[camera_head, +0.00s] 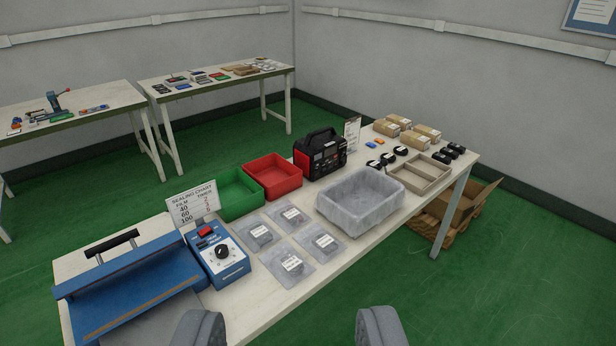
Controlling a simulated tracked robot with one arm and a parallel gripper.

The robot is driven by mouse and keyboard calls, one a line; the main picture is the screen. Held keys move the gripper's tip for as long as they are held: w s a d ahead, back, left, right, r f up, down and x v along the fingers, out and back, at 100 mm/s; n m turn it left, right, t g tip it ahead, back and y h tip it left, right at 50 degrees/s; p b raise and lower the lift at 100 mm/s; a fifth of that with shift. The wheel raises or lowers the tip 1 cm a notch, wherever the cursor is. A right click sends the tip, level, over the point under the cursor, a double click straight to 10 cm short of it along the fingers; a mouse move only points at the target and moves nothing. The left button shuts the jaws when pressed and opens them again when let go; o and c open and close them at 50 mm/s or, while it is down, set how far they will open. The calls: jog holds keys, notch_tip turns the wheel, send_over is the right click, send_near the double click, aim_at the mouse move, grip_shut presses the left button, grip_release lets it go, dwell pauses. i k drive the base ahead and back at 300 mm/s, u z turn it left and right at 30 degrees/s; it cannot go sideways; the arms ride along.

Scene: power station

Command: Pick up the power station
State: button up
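The power station (321,154) is a black and red box with a black carry handle on top. It stands upright near the back edge of the long white table (262,309), just right of the red bin. My gripper (288,328) shows at the bottom edge as two grey fingers spread wide apart. It is open, with nothing between the fingers, and is well in front of and apart from the power station.
A red bin (273,176) and green bin (237,193) stand left of it. A grey tub (360,199) is in front, beside several flat bags. A blue sealer (130,280) fills the left end. A small sign (352,134) and boxes (407,129) stand to the right.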

aim_at(320, 153)
jog(key=u, duration=0.1)
jog(key=i, duration=0.4)
jog(key=z, duration=1.05)
jog(key=i, duration=2.9)
jog(key=u, duration=2.2)
jog(key=i, duration=0.4)
jog(key=u, duration=0.05)
